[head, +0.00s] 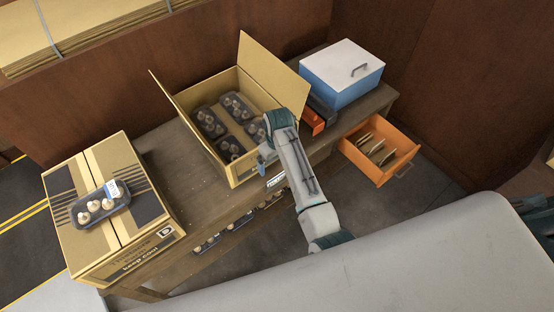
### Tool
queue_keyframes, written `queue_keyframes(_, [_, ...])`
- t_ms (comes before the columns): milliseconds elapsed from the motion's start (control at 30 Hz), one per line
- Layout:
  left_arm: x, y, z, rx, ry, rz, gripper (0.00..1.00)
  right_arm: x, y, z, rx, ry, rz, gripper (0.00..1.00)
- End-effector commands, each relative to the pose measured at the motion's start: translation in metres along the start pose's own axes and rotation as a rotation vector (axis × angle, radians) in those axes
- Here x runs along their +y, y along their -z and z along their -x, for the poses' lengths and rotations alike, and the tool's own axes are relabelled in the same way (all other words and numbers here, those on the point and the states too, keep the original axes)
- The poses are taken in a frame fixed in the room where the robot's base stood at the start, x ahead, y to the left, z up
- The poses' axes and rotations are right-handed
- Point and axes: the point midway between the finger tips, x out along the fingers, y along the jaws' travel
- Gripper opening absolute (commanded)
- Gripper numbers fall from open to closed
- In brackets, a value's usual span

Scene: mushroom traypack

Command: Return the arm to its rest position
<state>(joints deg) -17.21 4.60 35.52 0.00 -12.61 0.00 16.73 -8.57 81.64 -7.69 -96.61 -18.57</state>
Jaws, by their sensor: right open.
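My right arm reaches up from the lower middle over the table's front edge. My right gripper (265,156) is at the front right corner of the open cardboard box (243,168), partly over its rim. It is open, and I see nothing held in it. The box holds several dark trays of mushrooms (208,122); the arm's end partly covers the tray at the right. I cannot tell whether the gripper touches the box. My left gripper is not in view.
A closed carton (137,164) at the left bears a mushroom tray (101,206). A blue cooler (340,82) with a white lid stands at the back right. An open orange drawer (374,168) juts out right of my arm. Mushroom trays (207,243) show below the tabletop.

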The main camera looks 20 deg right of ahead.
Motion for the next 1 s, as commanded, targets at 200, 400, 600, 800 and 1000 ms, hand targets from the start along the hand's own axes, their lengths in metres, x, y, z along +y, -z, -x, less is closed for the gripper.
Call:
queue_keyframes(200, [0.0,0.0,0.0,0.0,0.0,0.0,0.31,0.0,0.0,0.001,0.0,0.0,0.0,1.0])
queue_keyframes(400, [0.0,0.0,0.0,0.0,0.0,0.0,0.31,0.0,0.0,0.001,0.0,0.0,0.0,1.0])
queue_keyframes(600, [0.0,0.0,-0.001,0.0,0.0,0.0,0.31,0.0,-0.004,-0.01,-0.004,-0.001,-0.004,1.0])
queue_keyframes(800, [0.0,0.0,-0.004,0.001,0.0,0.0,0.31,0.001,-0.05,-0.103,-0.009,-0.012,-0.045,1.0])
queue_keyframes(1000, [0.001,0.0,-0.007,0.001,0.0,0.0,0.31,-0.003,-0.145,-0.225,0.002,-0.03,-0.113,1.0])
